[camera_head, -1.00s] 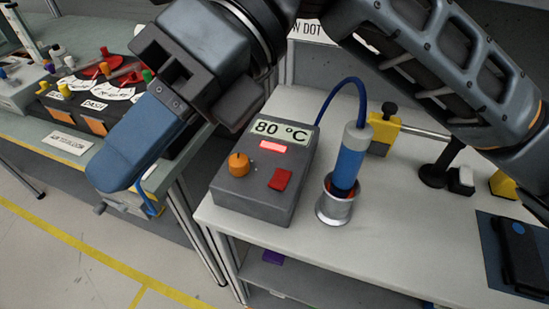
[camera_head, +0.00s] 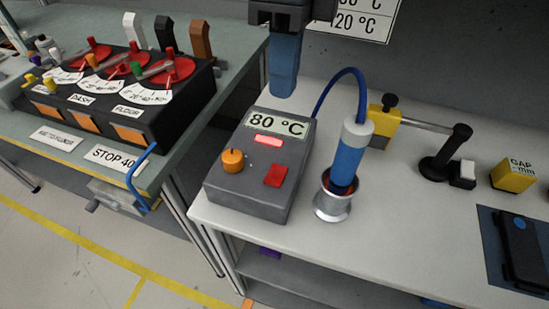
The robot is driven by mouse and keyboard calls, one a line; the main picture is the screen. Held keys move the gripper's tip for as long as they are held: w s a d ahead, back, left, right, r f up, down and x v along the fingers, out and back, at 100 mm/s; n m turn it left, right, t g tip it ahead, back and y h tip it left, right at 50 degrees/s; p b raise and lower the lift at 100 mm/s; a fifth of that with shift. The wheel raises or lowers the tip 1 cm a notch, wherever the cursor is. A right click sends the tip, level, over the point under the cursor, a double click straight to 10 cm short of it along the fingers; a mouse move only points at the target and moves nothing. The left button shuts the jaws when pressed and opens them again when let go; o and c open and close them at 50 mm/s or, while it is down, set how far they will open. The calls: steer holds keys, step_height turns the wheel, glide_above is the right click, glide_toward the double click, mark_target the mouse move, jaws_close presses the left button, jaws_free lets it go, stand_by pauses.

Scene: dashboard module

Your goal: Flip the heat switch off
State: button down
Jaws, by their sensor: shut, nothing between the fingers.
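The grey control box (camera_head: 257,205) stands at the left end of the light bench. Its display (camera_head: 276,122) reads 80 °C, with a lit red indicator (camera_head: 269,141) below it. The red heat switch (camera_head: 276,175) is at the lower right of the panel, and an orange knob (camera_head: 233,161) is at its left. My gripper (camera_head: 283,88) points down just behind the box's far edge in this view, apart from the switch. Its blue fingers are together with nothing between them. The upper part of the gripper is cut off by the frame.
A blue tool (camera_head: 349,155) on a cable stands in a metal cup (camera_head: 331,204) right of the box. A yellow block (camera_head: 383,128) with a rod and black stand (camera_head: 449,155) are farther right. A dial console (camera_head: 150,115) is on the left bench.

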mark_target(275, 179)
steer(key=s+f, duration=0.1)
steer(key=f, duration=0.3)
steer(key=f+p, duration=0.1)
steer(key=f, duration=0.4)
steer(key=s+a+f+p, duration=0.1)
steer(key=f, duration=0.3)
steer(key=shift+s+f, duration=0.3)
steer(key=shift+f, duration=0.05)
steer(key=shift+f, duration=0.1)
steer(key=shift+s+f+b, duration=0.1)
steer(key=shift+f+b, duration=0.3)
steer(key=shift+b, duration=0.25)
steer(key=shift+s+t+b, duration=0.1)
steer(key=shift+t+b, duration=0.25)
steer(key=shift+t, duration=0.05)
steer(key=shift+r+p, duration=0.15)
steer(key=shift+p, duration=0.15)
